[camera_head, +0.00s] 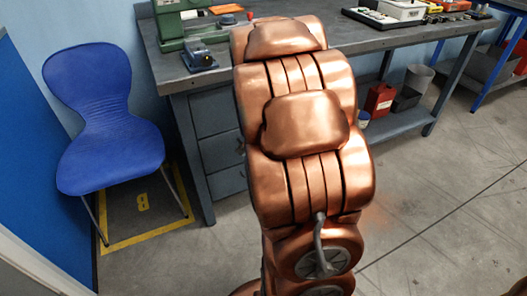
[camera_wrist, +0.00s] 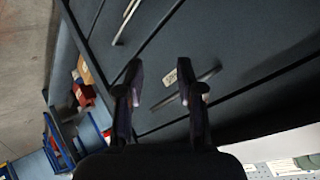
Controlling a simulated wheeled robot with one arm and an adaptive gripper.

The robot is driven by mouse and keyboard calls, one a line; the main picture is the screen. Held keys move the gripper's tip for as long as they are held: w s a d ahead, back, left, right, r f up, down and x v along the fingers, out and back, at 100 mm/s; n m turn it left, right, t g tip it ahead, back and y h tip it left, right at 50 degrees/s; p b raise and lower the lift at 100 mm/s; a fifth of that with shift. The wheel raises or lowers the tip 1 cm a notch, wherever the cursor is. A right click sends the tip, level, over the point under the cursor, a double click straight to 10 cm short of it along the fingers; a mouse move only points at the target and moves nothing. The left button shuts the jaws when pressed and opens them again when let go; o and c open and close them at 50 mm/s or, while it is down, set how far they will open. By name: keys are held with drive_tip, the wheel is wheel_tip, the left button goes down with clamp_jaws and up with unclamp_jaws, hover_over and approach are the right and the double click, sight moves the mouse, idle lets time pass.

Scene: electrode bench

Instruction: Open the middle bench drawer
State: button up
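The drawer unit (camera_head: 217,118) is dark grey-blue and stands under the left part of the bench. Its drawer fronts look shut; my copper arm hides their right side. In the wrist view, my gripper (camera_wrist: 163,88) is open, with its two dark fingers apart in front of a drawer front. A slim bar handle (camera_wrist: 213,73) runs diagonally behind and between the fingers, beside a small pale label (camera_wrist: 170,78). I cannot tell whether the fingers touch it. A second, brighter handle (camera_wrist: 128,20) is on the neighbouring drawer. Which drawer is the middle one is unclear.
A blue chair (camera_head: 105,125) stands left of the drawers by a yellow floor marking (camera_head: 142,202). The bench top (camera_head: 350,38) carries a green machine (camera_head: 180,22) and trays. A red can (camera_head: 379,100) is on the lower shelf. The floor at the right is clear.

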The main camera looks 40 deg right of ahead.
drive_tip(key=w+d+f+m+t+b, duration=0.1)
drive_tip(key=d+f+m+t+b, duration=0.3)
drive_tip(key=f+b, duration=0.4)
drive_tip(key=w+d+f+m+t+b, duration=0.1)
drive_tip(key=d+f+m+t+b, duration=0.15)
drive_tip(key=d+f+b, duration=0.5)
drive_tip(key=shift+m, duration=0.35)
drive_tip(key=shift+w+d+f+b, duration=0.2)
drive_tip(key=shift+w+f, duration=0.35)
drive_tip(key=shift+w, duration=0.6)
drive_tip(key=shift+w+d+f+b, duration=0.15)
drive_tip(key=shift+w+f, duration=0.4)
drive_tip(key=shift+w, duration=0.55)
drive_tip(key=shift+w+d+f+b, duration=0.15)
drive_tip(key=shift+w+f, duration=0.4)
drive_tip(key=shift+w, duration=0.6)
clamp_jaws()
